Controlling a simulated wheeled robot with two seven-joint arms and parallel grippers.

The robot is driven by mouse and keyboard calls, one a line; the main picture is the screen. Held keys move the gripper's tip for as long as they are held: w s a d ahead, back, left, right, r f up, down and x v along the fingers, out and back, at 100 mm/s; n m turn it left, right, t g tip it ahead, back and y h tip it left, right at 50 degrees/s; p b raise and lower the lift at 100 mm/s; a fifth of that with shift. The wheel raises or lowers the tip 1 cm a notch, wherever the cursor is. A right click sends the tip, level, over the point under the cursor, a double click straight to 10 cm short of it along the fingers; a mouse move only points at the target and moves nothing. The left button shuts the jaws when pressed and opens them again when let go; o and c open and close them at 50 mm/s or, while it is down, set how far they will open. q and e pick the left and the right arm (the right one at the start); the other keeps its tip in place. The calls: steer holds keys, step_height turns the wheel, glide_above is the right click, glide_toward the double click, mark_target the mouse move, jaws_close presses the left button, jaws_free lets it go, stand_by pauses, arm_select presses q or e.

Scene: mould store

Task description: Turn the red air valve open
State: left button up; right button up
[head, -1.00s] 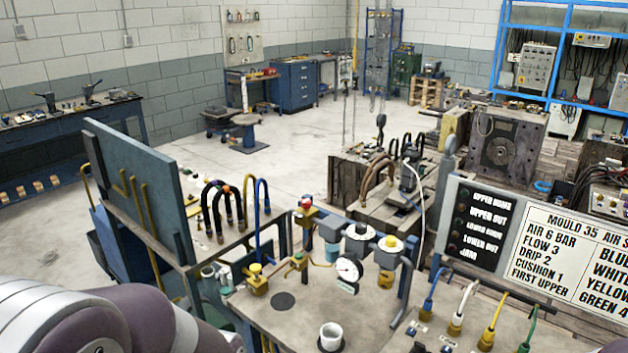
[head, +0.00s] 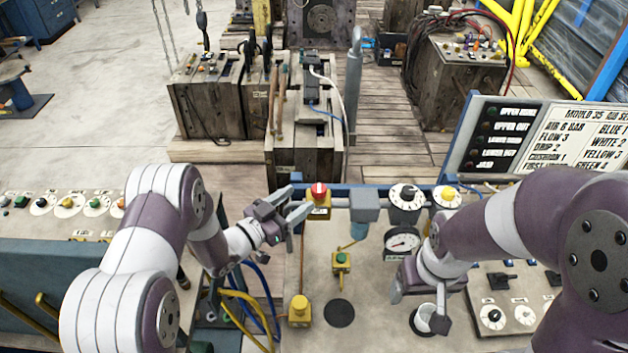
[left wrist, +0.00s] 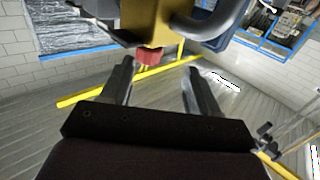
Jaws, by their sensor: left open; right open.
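The red air valve (head: 319,190) is a red knob with a white stripe on a yellow body, at the back edge of the bench. My left gripper (head: 294,203) is open just left of the knob, its fingers pointing at it. In the left wrist view the red knob (left wrist: 147,58) shows under the yellow body (left wrist: 146,25), near the tip of the left-hand finger. The jaws (left wrist: 157,72) look empty there; I cannot tell whether a finger touches the knob.
A pressure gauge (head: 402,243), a black-and-white dial (head: 406,196) and a yellow knob (head: 446,196) lie right of the valve. A yellow button (head: 299,308) and blue and yellow hoses (head: 245,300) are below my left gripper.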

mark_target(318, 186)
arm_select(q)
steer(key=d, duration=0.1)
steer(key=w+d+r+p, duration=0.1)
steer(key=d, duration=0.1)
steer(key=w+d, duration=0.1)
steer(key=d, duration=0.1)
steer(key=shift+d+r, duration=0.15)
steer(key=shift+r, duration=0.1)
steer(key=shift+w+d+f+p, duration=0.15)
steer(key=shift+w+f+p, duration=0.05)
steer(key=shift+w, duration=0.3)
steer(key=shift+w+d+f+p, duration=0.1)
steer(key=shift+w+f+p, duration=0.1)
steer(key=shift+w, duration=0.25)
steer(key=shift+w+a, duration=0.1)
steer(key=shift+s+r, duration=0.1)
steer(key=shift+s, duration=0.15)
steer(key=c, duration=0.3)
steer(key=shift+s+d, duration=0.1)
steer(key=shift+d, duration=0.1)
steer(key=c, duration=0.5)
steer(key=shift+a, duration=0.1)
steer(key=shift+c, duration=0.6)
arm_select(e)
steer(key=r, duration=0.1)
steer(key=s+d+r, duration=0.1)
steer(key=shift+s+r, duration=0.15)
steer(key=shift+r, duration=0.15)
